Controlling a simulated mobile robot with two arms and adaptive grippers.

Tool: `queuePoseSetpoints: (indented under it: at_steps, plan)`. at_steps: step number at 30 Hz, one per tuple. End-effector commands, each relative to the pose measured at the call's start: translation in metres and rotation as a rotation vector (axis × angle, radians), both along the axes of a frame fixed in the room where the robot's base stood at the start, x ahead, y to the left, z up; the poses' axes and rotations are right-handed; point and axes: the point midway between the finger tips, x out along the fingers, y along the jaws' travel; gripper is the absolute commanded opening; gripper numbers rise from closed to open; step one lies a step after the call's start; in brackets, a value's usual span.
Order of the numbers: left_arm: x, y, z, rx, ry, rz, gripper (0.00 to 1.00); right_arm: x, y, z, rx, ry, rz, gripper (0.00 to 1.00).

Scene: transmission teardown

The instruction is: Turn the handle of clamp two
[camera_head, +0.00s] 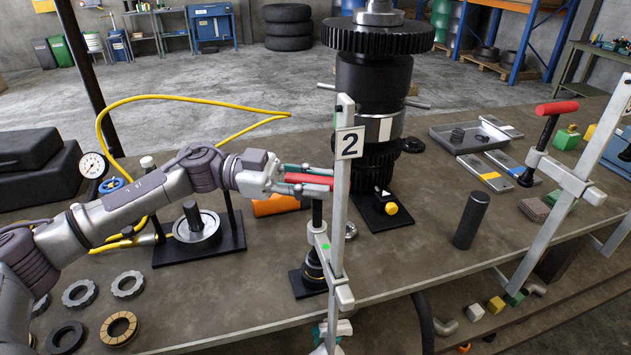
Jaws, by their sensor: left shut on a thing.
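Clamp two (337,220) is an upright grey bar clamp with a white "2" tag (350,143), standing at the front edge of the workbench. Its red handle (309,179) lies roughly level on top of the black screw, left of the bar. My left gripper (312,180) reaches in from the left and is shut on the red handle, with a green-grey finger on its far side. The clamp bar stands just right of the fingertips.
A black geared transmission shaft (374,90) stands upright behind the clamp. Another red-handled clamp (557,108) is at right. A dark cylinder (471,220) stands between them. A pressure gauge (93,165) with yellow hose and several rings lie at left.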

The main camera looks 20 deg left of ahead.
Motion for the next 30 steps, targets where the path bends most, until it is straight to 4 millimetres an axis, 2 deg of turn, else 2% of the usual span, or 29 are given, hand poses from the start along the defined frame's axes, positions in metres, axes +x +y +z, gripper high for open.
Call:
queuePoseSetpoints:
  at_steps: [17,23,30]
  plan:
    - [0.000,0.000,0.001,0.000,0.000,0.059,0.00,0.000,0.000,0.010,0.000,0.000,0.000,0.40]
    - [-0.001,0.001,0.003,0.001,0.003,0.136,0.00,0.000,0.000,0.023,0.000,0.000,0.001,0.40]
    - [-0.003,0.000,0.004,0.003,0.005,0.327,0.00,0.000,0.000,0.050,0.000,0.000,0.001,0.40]
